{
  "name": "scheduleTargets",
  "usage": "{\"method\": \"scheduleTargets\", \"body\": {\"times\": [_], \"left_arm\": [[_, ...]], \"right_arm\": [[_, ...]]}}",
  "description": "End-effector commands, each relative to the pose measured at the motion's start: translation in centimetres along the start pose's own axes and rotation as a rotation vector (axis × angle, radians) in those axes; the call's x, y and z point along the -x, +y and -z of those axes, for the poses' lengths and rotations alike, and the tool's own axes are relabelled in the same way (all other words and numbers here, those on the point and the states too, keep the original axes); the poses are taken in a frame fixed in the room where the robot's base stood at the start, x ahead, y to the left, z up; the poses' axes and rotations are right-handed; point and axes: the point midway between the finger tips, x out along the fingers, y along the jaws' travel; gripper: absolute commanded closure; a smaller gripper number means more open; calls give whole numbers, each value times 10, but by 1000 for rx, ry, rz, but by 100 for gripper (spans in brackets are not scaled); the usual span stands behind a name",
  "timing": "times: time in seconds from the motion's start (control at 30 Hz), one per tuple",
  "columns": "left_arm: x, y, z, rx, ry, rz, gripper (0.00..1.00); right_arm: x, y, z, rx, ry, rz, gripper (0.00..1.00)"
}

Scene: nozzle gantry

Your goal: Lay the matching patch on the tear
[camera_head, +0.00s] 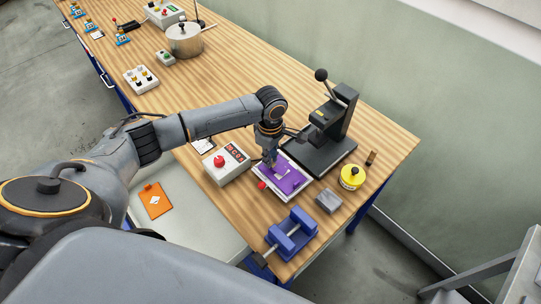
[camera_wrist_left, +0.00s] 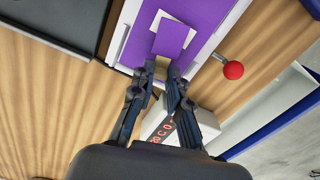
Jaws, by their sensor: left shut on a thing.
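A purple sheet (camera_head: 292,184) lies in a white frame with a red knob (camera_head: 262,185) near the front of the bench. A pale opening, the tear, shows in the sheet (camera_wrist_left: 208,12) in the left wrist view, partly hidden by the patch. My left gripper (camera_head: 272,162) is over the sheet's far left part. In the left wrist view it (camera_wrist_left: 162,74) is shut on the tan tab of a small purple patch (camera_wrist_left: 171,38). The patch overlaps part of the pale area; I cannot tell whether it touches the sheet. My right gripper is not in view.
A black lever press (camera_head: 325,140) stands behind the frame, and a control box with a red button (camera_head: 226,164) stands left of it. A blue vise (camera_head: 292,234), a grey block (camera_head: 328,201) and a yellow tin (camera_head: 352,178) are nearby. An orange card (camera_head: 155,201) lies lower left.

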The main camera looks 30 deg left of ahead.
Motion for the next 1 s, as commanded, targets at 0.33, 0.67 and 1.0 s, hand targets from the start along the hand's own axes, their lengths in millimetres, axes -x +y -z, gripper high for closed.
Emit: {"method": "scheduleTargets", "body": {"times": [0.33,0.67,1.0], "left_arm": [[-7,0,0,0,0,0,94],[-11,0,0,-1,0,0,94],[-11,0,0,-1,0,0,72]], "right_arm": [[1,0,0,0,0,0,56],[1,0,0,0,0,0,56],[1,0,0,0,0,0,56]]}}
